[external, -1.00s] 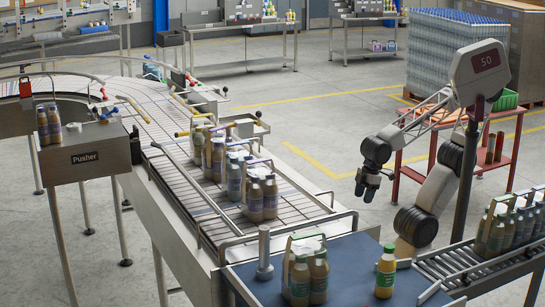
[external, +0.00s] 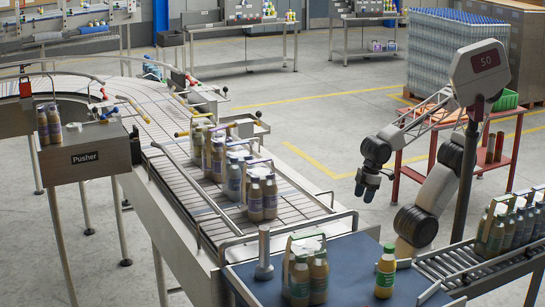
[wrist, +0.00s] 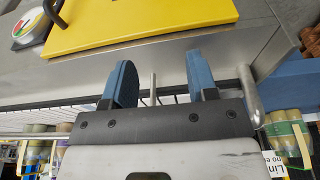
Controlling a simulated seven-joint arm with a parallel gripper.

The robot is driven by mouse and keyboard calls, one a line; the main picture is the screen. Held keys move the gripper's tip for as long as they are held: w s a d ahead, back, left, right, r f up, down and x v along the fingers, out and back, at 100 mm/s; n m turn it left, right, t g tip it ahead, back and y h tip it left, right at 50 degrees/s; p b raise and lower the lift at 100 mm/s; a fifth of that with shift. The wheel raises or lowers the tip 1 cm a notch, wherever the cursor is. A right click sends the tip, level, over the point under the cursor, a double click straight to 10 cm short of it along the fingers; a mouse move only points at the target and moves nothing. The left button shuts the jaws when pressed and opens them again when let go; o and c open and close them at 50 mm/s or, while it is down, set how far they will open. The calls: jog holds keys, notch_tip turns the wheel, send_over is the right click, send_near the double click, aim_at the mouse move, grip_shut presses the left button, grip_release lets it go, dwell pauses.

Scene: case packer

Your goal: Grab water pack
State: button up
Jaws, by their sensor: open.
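My gripper (external: 367,190) hangs in free air to the right of the conveyor, above the floor. Its two blue fingers show apart in the wrist view (wrist: 162,82), with nothing between them. No pack is clearly marked as water. A pack of brown bottles (external: 309,278) with a green-edged carrier stands on the blue table. Several similar packs stand on the curved conveyor, the nearest with a purple carrier (external: 262,198). Green-topped packs (external: 508,235) stand on the right roller conveyor. A large stack of clear bottles with blue caps (external: 455,60) stands at the back right.
A single yellow bottle with a green cap (external: 386,272) stands on the blue table (external: 350,290). A metal post (external: 264,255) rises at its left corner. A red cart (external: 405,180) stands behind my arm. The wrist view shows a yellow board (wrist: 150,25) on a grey surface.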

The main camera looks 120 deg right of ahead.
jog(key=shift+o, duration=0.3)
jog(key=t, duration=1.5)
send_near(242, 143)
jog(key=shift+w+d+f, duration=0.3)
jog(key=shift+w+d, duration=0.5)
jog(key=shift+w, duration=0.15)
jog(key=shift+w, duration=1.15)
jog(key=shift+w+f, duration=0.1)
jog(key=shift+w, duration=2.5)
